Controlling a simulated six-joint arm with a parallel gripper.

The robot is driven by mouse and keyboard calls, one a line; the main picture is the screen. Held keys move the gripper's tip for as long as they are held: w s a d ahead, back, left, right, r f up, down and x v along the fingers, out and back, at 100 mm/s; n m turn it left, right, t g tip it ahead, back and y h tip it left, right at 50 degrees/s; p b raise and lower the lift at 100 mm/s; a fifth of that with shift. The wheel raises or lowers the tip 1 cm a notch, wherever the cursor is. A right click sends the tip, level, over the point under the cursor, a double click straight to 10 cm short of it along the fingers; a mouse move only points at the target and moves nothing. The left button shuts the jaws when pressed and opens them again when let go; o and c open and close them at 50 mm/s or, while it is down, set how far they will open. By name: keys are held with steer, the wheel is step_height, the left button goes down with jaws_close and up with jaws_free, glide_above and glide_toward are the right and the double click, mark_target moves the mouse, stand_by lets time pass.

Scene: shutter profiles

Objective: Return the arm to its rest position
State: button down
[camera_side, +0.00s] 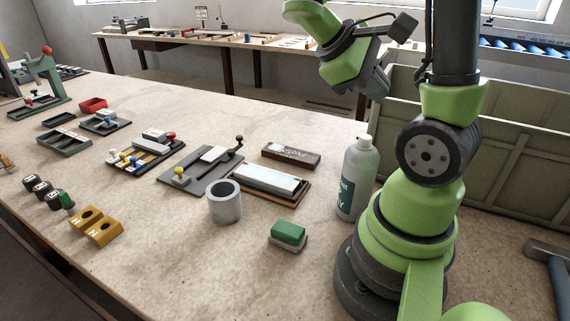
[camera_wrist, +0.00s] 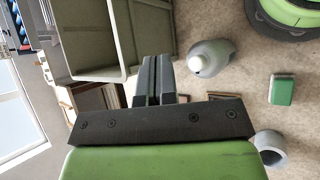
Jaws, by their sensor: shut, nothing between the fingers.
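My gripper (camera_side: 377,84) hangs in the air above the back of the bench, at the upper middle of the side view, with the green arm curving down to it. In the wrist view the two dark fingers (camera_wrist: 153,78) lie side by side, closed, with nothing between them. My gripper is apart from everything on the bench. The bench (camera_side: 320,278) is a pale speckled worktop below.
A green crate (camera_side: 515,150) is behind the arm. A grey cup (camera_side: 225,203), a green-topped block (camera_side: 288,235), a sharpening stone (camera_side: 268,180) and a hammer (camera_side: 545,262) are on the bench. The front middle is clear.

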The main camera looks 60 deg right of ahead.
steer(key=w+a+r+m+t+y, duration=0.1)
steer(key=w+a+r+t+y, duration=0.1)
steer(key=a+t, duration=0.5)
steer(key=w+a+r+m+t+y, duration=0.1)
steer(key=w+a+r+t+y, duration=0.1)
steer(key=a+t+y, duration=0.3)
steer(key=a+r+t, duration=0.1)
steer(key=a+t, duration=0.1)
steer(key=a, duration=0.2)
steer(key=shift+w+t, duration=0.2)
steer(key=shift+t, duration=0.1)
stand_by(0.4)
